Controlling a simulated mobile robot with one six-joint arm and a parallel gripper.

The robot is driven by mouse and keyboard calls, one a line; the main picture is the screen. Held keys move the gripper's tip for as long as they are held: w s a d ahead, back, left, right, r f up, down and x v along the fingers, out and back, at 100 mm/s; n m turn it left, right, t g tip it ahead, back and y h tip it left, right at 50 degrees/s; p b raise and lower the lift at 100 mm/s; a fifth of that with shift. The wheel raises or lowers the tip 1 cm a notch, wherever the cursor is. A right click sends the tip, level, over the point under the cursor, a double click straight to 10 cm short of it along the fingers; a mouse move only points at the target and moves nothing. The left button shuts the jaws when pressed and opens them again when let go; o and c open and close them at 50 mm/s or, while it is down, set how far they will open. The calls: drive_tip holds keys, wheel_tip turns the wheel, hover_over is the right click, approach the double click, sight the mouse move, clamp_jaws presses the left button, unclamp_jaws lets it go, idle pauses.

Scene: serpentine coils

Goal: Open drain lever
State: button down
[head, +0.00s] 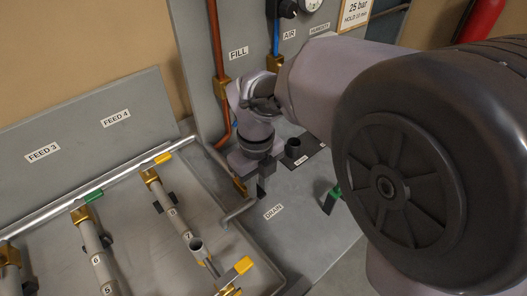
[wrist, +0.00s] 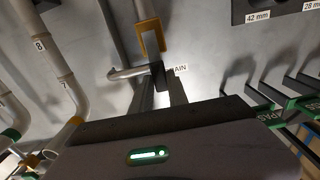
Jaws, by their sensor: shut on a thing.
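The drain valve has a brass body (wrist: 149,34), with its lever (wrist: 153,54) reaching from it toward my gripper in the wrist view. My gripper (wrist: 159,80) is shut on the dark free end of this lever, with one finger on each side. In the head view my gripper (head: 256,188) points down beside the brass drain valve (head: 240,186), above the DRAIN label (head: 273,211). It hides most of the lever there. A curved grey spout (wrist: 124,73) runs beside the lever, and the DRAIN label (wrist: 181,69) is partly covered in the wrist view.
Numbered coil pipes (head: 172,208) with brass fittings and yellow or green handles lie left in a grey tray. In the wrist view a rack with green-tipped bars (wrist: 285,100) is at right. The copper FILL pipe (head: 217,45) rises behind.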

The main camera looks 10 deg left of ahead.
sight(258, 190)
drive_tip(key=c, duration=1.3)
unclamp_jaws()
wheel_tip(258, 190, up, 18)
drive_tip(key=p, duration=0.7)
drive_tip(key=shift+f, duration=0.25)
